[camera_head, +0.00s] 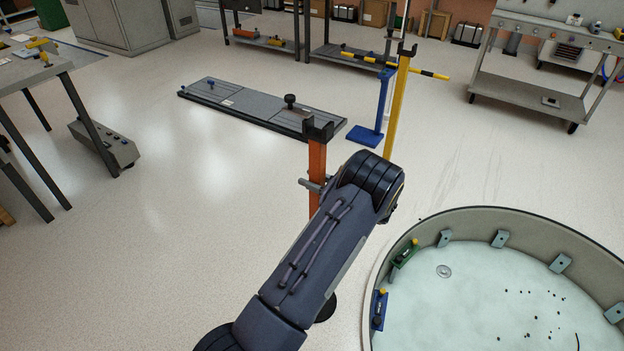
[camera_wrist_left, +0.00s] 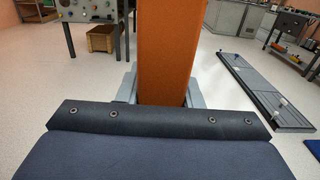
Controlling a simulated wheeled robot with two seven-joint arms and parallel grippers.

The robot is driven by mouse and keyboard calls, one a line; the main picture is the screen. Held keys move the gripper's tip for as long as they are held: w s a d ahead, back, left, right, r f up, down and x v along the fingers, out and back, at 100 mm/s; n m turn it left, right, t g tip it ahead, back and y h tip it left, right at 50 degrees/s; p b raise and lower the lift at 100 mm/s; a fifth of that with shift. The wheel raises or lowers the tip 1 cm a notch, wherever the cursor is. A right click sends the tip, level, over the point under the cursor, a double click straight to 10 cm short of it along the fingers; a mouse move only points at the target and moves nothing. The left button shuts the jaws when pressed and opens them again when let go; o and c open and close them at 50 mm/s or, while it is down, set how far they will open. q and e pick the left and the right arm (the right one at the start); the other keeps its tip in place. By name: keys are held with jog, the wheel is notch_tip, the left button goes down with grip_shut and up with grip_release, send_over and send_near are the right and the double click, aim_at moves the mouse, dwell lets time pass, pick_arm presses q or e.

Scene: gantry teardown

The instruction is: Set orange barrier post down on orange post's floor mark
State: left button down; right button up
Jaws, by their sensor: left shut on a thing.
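The orange barrier post (camera_head: 317,165) stands upright in the head view, with a dark forked top. In the left wrist view its orange shaft (camera_wrist_left: 167,45) fills the upper middle. My left gripper (camera_head: 313,186) is shut on the shaft below the fork; grey fingers show on both sides of the post in the wrist view. My arm hides the lower post and its base, so I cannot tell whether it touches the floor. I see no orange floor mark. My right gripper is not in view.
A yellow post (camera_head: 398,105) and a blue post (camera_head: 383,100) stand behind, with a black-and-yellow bar (camera_head: 360,57) at the yellow post's top. A low grey platform (camera_head: 245,106) lies behind left. A round basin (camera_head: 585,237) is at right. Open floor lies left.

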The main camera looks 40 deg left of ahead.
pick_arm(q)
jog(key=c, duration=1)
grip_release()
jog(key=shift+o, duration=0.4)
jog(key=shift+f, duration=0.2)
jog(key=d, duration=0.5)
jog(key=w+d, duration=0.1)
jog(key=d, duration=0.1)
jog(key=shift+d+r, duration=0.15)
jog(key=shift+d, duration=0.25)
jog(key=shift+s, duration=0.1)
